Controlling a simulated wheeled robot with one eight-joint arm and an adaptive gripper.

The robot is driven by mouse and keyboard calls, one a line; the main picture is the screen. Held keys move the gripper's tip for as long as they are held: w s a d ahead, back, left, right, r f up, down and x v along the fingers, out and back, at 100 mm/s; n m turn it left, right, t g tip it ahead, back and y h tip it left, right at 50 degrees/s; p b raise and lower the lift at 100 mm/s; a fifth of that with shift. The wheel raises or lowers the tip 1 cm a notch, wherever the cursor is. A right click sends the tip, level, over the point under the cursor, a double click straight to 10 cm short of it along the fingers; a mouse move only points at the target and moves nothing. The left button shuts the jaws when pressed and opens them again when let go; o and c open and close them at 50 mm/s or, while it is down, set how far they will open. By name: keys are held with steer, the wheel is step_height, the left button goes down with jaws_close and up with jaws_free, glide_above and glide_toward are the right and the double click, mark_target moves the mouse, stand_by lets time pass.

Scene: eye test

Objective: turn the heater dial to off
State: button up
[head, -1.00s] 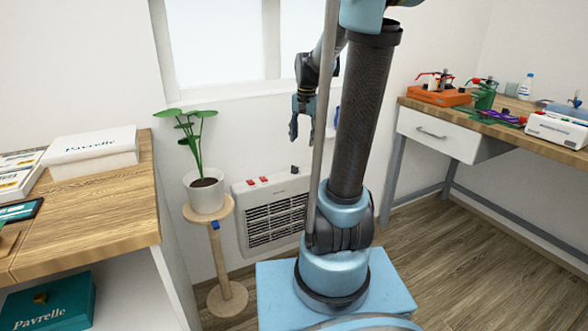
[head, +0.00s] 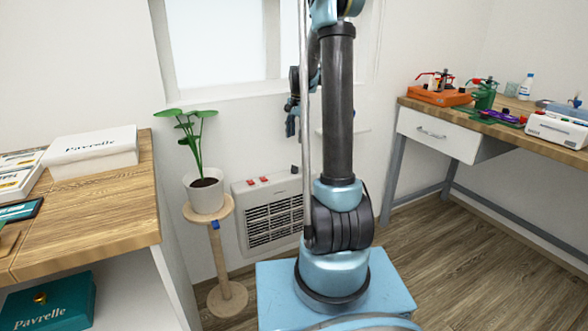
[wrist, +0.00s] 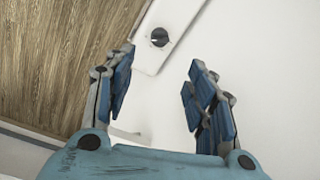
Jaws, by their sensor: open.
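The white heater (head: 270,222) stands low against the wall under the window, with a dark grille and two red switches on top. Its dark round dial (head: 294,170) sits at the right end of the top, just left of my arm. In the wrist view the dial (wrist: 159,37) shows on the pale heater top (wrist: 178,14), beyond and between my fingertips; its setting is too small to read. My gripper (head: 291,130) is above the dial in the head view, apart from it. In the wrist view my gripper (wrist: 162,62) is open, with nothing between its blue-padded fingers.
A potted plant (head: 204,190) stands on a wooden stand (head: 215,255) left of the heater. A wooden desk (head: 100,215) with a white box (head: 92,155) is at left. A workbench (head: 440,107) with tools is at right. Floor between arm and workbench is clear.

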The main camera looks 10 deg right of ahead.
mark_target(295, 169)
steer(key=f, duration=1.6)
steer(key=shift+w+a+f, duration=0.2)
steer(key=shift+w+a, duration=0.15)
steer(key=c, duration=1.1)
steer(key=shift+a, duration=0.1)
